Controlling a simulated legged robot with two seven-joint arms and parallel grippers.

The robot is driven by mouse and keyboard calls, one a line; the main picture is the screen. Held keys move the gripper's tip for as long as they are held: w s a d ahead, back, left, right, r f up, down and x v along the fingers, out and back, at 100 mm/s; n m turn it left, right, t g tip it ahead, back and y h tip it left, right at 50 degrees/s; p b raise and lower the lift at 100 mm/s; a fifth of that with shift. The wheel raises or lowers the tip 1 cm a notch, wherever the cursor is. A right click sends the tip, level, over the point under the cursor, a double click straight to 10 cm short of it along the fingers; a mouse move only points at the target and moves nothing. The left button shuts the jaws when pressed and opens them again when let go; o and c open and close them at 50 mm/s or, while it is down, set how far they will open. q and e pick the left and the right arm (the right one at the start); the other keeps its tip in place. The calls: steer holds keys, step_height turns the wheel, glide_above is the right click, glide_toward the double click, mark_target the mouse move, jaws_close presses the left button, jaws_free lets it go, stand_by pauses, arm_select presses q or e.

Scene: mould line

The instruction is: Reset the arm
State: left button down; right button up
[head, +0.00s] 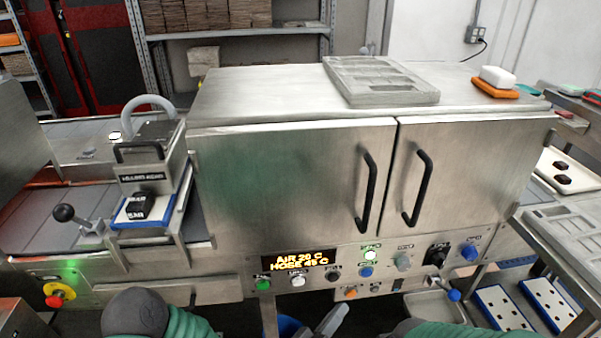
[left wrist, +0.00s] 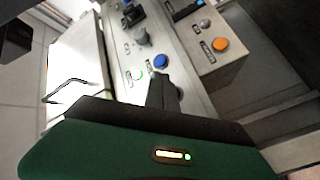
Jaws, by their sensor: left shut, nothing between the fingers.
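My left gripper (head: 327,322) shows at the bottom middle of the head view, low in front of the machine's control panel. In the left wrist view its dark fingers (left wrist: 163,92) are together and empty, with a blue button (left wrist: 161,61) just beyond their tips. I cannot tell whether they touch the panel. My left forearm is at the lower left of the head view. Part of my right arm shows at the bottom edge, but its gripper is out of the frame.
A steel cabinet (head: 275,180) with two shut doors and black handles stands ahead. Its panel has a lit display (head: 299,262), several buttons and a blue-tipped lever (head: 454,295). A grey mould (head: 380,80) lies on top. A red stop button (head: 57,294) is at left.

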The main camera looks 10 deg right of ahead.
arm_select(q)
steer(key=a+f+m+g+y+p, duration=0.2)
steer(key=a+m+g+y+p, duration=0.5)
steer(key=a, duration=1.2)
steer(key=s+a+r+n+g+y, duration=0.1)
steer(key=s+a+r+n+y, duration=0.2)
steer(key=s+a, duration=0.3)
steer(key=s+a+r+n+g+y, duration=0.2)
steer(key=s+a+r+n+y, duration=0.1)
steer(key=s+a, duration=0.3)
steer(key=shift+s+a+r, duration=0.4)
steer(key=shift+a+r, duration=0.5)
steer(key=shift+a, duration=0.2)
